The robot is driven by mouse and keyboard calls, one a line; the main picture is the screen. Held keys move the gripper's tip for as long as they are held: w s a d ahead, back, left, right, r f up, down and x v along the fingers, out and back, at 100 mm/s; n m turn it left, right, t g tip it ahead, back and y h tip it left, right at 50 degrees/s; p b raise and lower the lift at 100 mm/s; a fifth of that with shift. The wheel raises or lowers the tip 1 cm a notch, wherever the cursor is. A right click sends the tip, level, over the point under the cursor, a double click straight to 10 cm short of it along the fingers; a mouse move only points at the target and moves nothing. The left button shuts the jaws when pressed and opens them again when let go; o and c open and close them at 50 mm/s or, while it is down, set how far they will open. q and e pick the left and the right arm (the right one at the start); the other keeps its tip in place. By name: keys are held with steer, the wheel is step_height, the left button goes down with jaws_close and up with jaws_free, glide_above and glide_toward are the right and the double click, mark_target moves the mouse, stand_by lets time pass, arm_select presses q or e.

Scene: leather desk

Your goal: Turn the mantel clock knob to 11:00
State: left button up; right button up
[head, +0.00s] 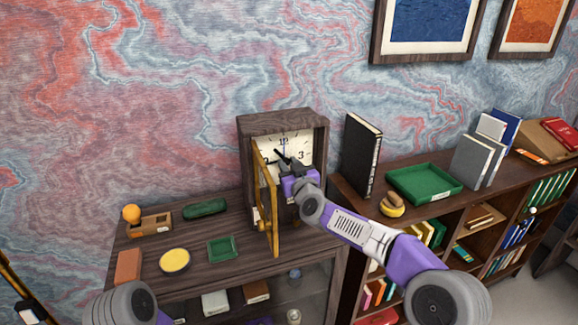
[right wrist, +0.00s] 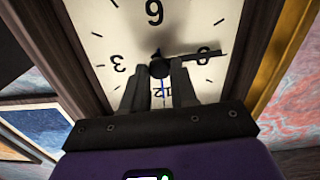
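The mantel clock (head: 248,135), a dark wooden case with a cream face, stands against the wall on the desk. Its gold-framed door (head: 273,215) is swung open at the left. My right gripper (head: 288,168) is at the middle of the face. The right wrist view shows the clock face (right wrist: 115,40) upside down, with 6 at the top. There my right gripper's fingers flank the dark round centre knob (right wrist: 160,69), seemingly closed on it. A black hand (right wrist: 205,55) points towards the 9 side; a thin blue line points to 12. My left gripper is out of view.
Left of the clock lie a green dish (head: 222,248), a yellow round tin (head: 174,261) and a green case (head: 205,208). To the right, a black book (head: 362,155) stands close, with a green tray (head: 425,183) beyond. The open door is close beside my right gripper.

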jaws_close()
steer(key=m+b, duration=0.1)
steer(key=m, duration=0.1)
steer(key=shift+m+b, duration=1.15)
steer(key=shift+m, duration=1.25)
steer(key=o, duration=0.7)
jaws_free()
steer(key=shift+c, duration=0.2)
